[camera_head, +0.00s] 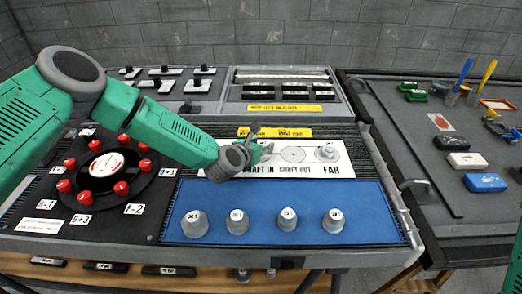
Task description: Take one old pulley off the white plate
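The white plate (345,170) lies at the middle of the bench, printed "SHAFT IN", "SHAFT OUT" and "FAN". A grey pulley (327,152) stands at its FAN end. The middle SHAFT OUT place shows a flat circle (293,154) with no pulley standing on it. My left gripper (262,146) is over the SHAFT IN end. Its wrist and fingers cover that spot, so I cannot tell whether it touches or holds a pulley there. Its finger opening is too small to read. Only a sliver of my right arm shows at the lower right edge; its gripper is out of view.
Several grey labelled pulleys stand in a row on the blue mat (365,225) in front of the plate. A dial with red knobs (104,167) is at the left. Slotted panels lie behind. A dark side table (415,130) at the right holds tools and small blocks.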

